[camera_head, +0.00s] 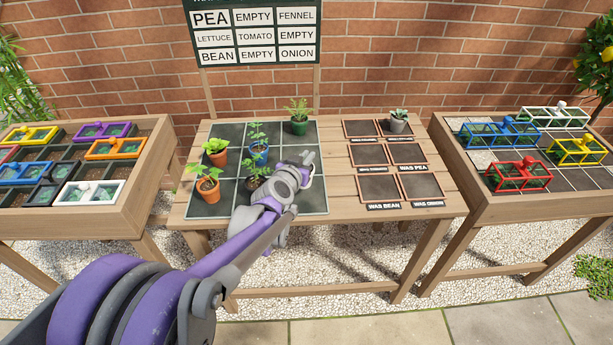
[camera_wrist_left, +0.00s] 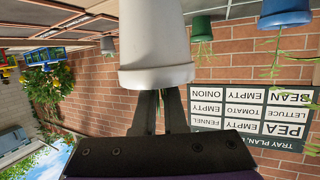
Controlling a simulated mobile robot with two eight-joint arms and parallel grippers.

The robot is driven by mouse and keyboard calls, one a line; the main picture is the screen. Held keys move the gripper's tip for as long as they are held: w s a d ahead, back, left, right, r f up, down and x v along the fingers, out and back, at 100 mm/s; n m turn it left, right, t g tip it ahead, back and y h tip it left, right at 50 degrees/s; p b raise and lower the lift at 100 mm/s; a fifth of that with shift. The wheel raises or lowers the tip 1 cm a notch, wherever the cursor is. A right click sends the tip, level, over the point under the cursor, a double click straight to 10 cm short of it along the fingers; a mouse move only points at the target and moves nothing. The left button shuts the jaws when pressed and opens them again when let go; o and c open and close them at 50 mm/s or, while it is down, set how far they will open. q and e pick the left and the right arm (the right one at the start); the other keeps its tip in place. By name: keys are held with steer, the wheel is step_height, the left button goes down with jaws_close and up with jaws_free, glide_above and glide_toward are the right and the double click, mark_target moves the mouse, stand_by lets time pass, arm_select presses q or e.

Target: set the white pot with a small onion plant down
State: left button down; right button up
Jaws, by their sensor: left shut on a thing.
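The white pot (camera_wrist_left: 155,45) fills the top middle of the left wrist view, which is upside down. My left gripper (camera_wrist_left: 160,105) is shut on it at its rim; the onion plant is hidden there. My right gripper is not in view.
On the tray stand two orange pots (camera_head: 208,190), a blue pot (camera_head: 259,153), a green pot (camera_head: 299,127) and a dark pot (camera_head: 253,183). A grey pot (camera_head: 398,125) stands among framed squares. A sign (camera_head: 254,35) stands behind. Side tables (camera_head: 150,180) hold coloured crates.

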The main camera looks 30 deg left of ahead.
arm_select(q)
steer(key=shift+f+b, duration=0.55)
steer(key=shift+f, duration=1.75)
steer(key=shift+f, duration=0.1)
steer(key=c, duration=1)
jaws_free()
